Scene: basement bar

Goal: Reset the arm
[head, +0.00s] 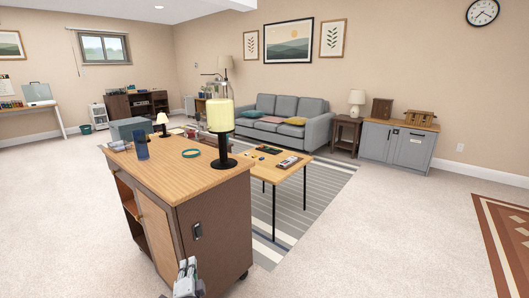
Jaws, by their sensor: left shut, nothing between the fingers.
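My left gripper (187,279) shows at the bottom edge of the head view, left of centre. It is shut, with nothing seen in it. It is low in front of the rolling wooden cabinet (218,185), below the level of its top. Whether it touches the cabinet front cannot be told. My right gripper is not in view.
A low table (285,173) with small items stands behind, on a striped rug (318,200). Carpet to the right is clear.

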